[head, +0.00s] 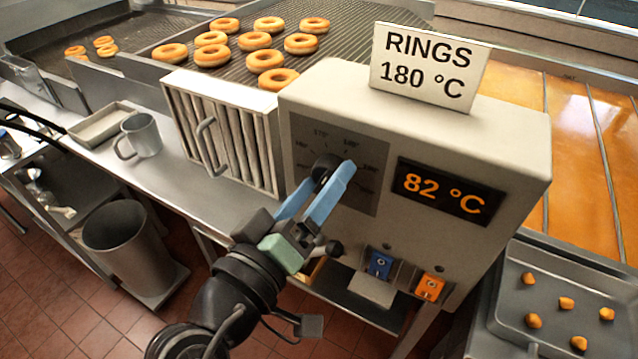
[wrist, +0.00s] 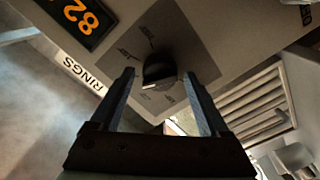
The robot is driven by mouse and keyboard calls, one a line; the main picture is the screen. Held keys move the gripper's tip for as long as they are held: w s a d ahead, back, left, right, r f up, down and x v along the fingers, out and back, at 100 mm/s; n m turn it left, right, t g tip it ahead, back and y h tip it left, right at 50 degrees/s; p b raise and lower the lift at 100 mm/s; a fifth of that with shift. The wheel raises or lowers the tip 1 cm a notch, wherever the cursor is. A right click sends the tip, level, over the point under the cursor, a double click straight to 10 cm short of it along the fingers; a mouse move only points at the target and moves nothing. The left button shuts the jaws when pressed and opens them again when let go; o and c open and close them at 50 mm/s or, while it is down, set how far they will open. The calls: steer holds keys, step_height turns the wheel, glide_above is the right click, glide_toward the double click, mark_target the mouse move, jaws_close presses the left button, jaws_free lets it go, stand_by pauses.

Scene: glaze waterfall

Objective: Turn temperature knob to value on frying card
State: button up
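The frying card (head: 428,70) stands on top of the control box and reads "RINGS 180 °C". The orange display (head: 444,190) on the box front reads "82 °C". The black temperature knob (head: 324,166) sits on a grey dial plate (head: 366,150) left of the display. In the wrist view the knob (wrist: 160,72) shows a white mark near its lower edge. My gripper (head: 328,180) is open in front of the knob. In the wrist view its two fingers stand apart on either side of the knob, and I see no contact. The fingers partly hide the dial in the head view.
Blue (head: 381,263) and orange (head: 429,288) switches sit below the display. A louvered panel (head: 224,130) stands left of the box. A metal mug (head: 138,136) is on the left counter. Doughnuts (head: 266,60) lie on the rack behind. A tray (head: 515,330) is at right.

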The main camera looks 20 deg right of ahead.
steer(key=shift+a, duration=0.1)
steer(key=b+v, duration=0.2)
steer(key=v, duration=1.1)
